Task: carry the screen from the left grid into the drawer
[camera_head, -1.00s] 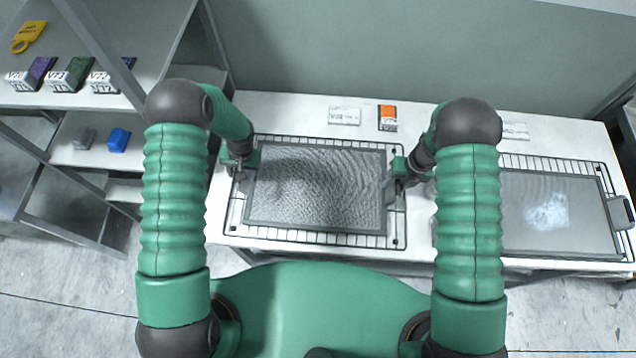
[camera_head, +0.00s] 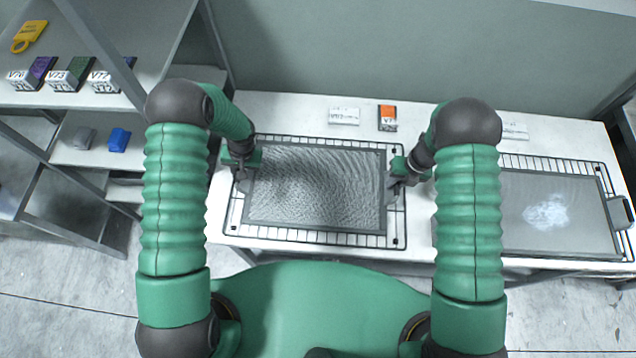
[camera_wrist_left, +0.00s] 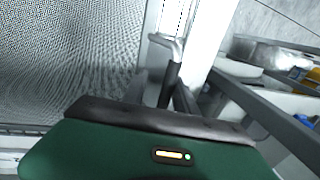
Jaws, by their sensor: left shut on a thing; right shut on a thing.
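The grey mesh screen (camera_head: 315,188) lies flat at the black wire left grid (camera_head: 320,238) on the white table; whether it touches the grid I cannot tell. My left gripper (camera_head: 241,170) is shut on the screen's left handle, which is largely hidden by the gripper. My right gripper (camera_head: 394,183) is shut on the screen's right handle. In the left wrist view the mesh (camera_wrist_left: 70,60) fills the left side, beside my gripper's green housing. No drawer can be made out for certain.
A second screen (camera_head: 555,212) lies on the right grid (camera_head: 570,165). An orange-topped box (camera_head: 387,117) and a white label (camera_head: 344,116) are behind the grids. A grey shelf (camera_head: 100,155) at the left holds several small boxes, a blue item (camera_head: 119,140) and a yellow tag (camera_head: 28,36).

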